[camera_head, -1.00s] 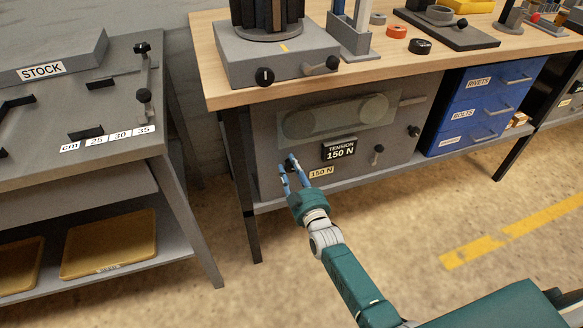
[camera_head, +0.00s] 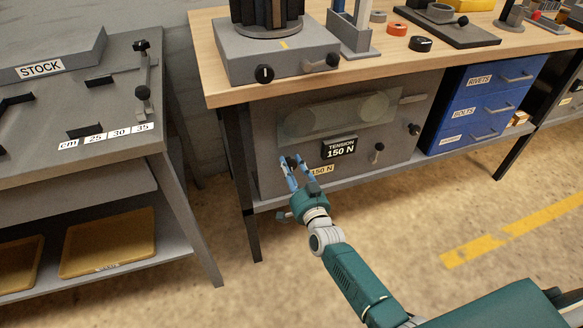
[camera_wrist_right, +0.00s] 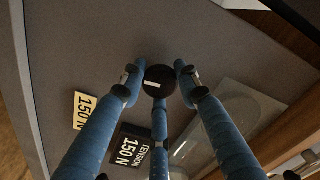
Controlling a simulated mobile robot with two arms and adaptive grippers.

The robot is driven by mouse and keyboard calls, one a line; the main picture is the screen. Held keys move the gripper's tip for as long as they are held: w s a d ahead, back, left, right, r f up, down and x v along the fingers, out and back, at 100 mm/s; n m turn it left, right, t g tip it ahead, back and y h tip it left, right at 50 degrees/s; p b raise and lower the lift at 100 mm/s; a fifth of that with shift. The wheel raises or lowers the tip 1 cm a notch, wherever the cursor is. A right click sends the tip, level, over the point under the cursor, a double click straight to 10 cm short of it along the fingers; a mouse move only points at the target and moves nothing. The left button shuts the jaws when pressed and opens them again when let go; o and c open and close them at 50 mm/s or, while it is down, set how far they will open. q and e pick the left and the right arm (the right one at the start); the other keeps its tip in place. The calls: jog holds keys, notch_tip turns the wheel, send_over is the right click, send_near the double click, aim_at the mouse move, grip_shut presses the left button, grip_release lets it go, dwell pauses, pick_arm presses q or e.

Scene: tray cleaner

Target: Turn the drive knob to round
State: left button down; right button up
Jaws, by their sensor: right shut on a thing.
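My right gripper (camera_head: 293,162) reaches to the lower left of the grey panel under the wooden bench. It is shut on a round black knob (camera_wrist_right: 160,82). In the right wrist view, fingertips (camera_wrist_right: 157,76) sit on both sides of this knob, and a third finger comes from below. A white mark shows on the knob's face. In the head view the fingers mostly hide this knob. Another black knob with a white mark (camera_head: 264,74) is on the grey machine on the bench top. No knob label reading drive or round is legible. My left gripper is not in view.
Beside the held knob are a 150 N tag (camera_head: 321,170) and a black TENSION 150 N display (camera_head: 339,148). A small lever (camera_head: 378,152) and a clear belt cover (camera_head: 335,118) are on the panel. Blue drawers (camera_head: 487,105) stand to the right. A bench leg (camera_head: 247,210) stands left.

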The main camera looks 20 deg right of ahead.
jog(key=shift+f+m, duration=0.2)
jog(key=shift+m, duration=0.7)
jog(key=m+b, duration=0.3)
jog(key=m, duration=0.5)
jog(key=m+b, duration=0.3)
jog(key=m, duration=0.5)
jog(key=shift+a, duration=0.1)
jog(key=shift+m+b, duration=0.4)
jog(key=shift+m, duration=0.7)
jog(key=m, duration=0.3)
jog(key=shift+r+m+b, duration=0.1)
jog(key=shift+m+b, duration=0.2)
jog(key=shift+b, duration=0.05)
jog(key=m, duration=0.2)
jog(key=shift+m, duration=0.3)
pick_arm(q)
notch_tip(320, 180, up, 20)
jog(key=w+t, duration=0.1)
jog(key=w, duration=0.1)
pick_arm(e)
jog(key=shift+m, duration=1.9)
